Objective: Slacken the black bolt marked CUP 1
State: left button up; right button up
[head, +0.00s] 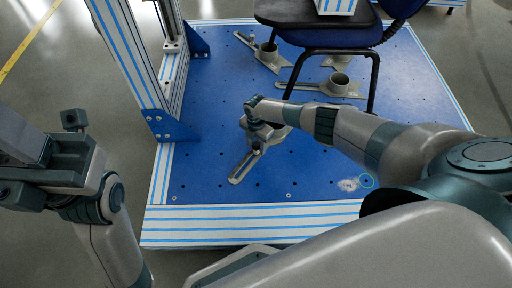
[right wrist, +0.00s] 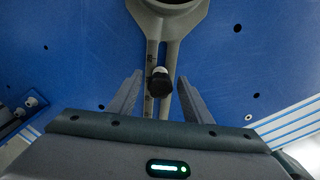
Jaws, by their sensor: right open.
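In the right wrist view a black bolt (right wrist: 160,82) with a pale collar stands in the slotted arm of a grey cup clamp (right wrist: 172,45). No CUP 1 mark can be read. My right gripper (right wrist: 160,76) is open, with one finger on each side of the bolt and a visible gap to both. In the head view my right gripper (head: 256,134) is over the nearest cup clamp (head: 241,170) and hides most of its cup. My left gripper (head: 62,155) is off the plate at the left; its jaws cannot be made out.
The blue plate (head: 210,185) has rows of holes and a striped front edge. A striped upright frame (head: 130,65) stands at its left. A chair (head: 330,38) rises behind, with further cup clamps (head: 340,84) near its legs. The front of the plate is mostly clear.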

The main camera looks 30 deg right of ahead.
jog(key=shift+r+m+p, duration=0.1)
jog(key=shift+m+p, duration=0.25)
jog(key=shift+m, duration=0.65)
jog(key=shift+m+p, duration=0.75)
jog(key=shift+m, duration=0.25)
jog(key=shift+m+p, duration=0.3)
jog(key=shift+m, duration=0.7)
jog(key=shift+c, duration=0.6)
jog(key=c, duration=0.9)
jog(key=shift+n+b, duration=0.3)
jog(key=shift+n, duration=1.7)
jog(key=shift+c, duration=0.2)
